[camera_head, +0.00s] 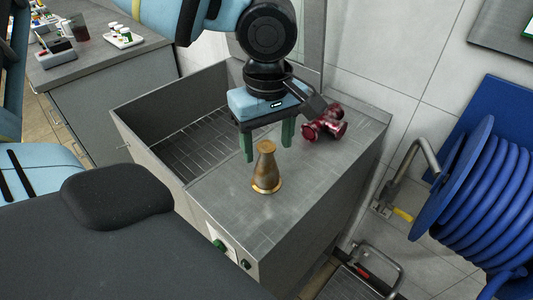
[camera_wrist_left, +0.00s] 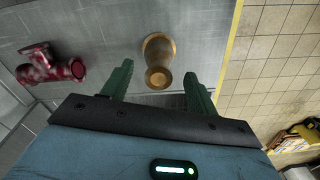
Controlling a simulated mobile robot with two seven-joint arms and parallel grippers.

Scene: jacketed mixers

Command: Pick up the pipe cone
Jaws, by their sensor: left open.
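The pipe cone (camera_head: 266,169) is a brass-coloured, tapered piece standing upright on the grey metal counter, wide flange down. My left gripper (camera_head: 267,150) is open, with its green fingers above and just behind the cone in the head view. In the left wrist view the cone (camera_wrist_left: 158,60) shows ahead of the open fingers (camera_wrist_left: 160,80), roughly centred between them and not gripped. My right gripper is not in view.
A red valve fitting (camera_head: 325,124) lies on the counter right of my left gripper. A sink basin with a wire grid (camera_head: 200,138) is at the left. A blue hose reel (camera_head: 478,205) stands at the right. The counter front around the cone is clear.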

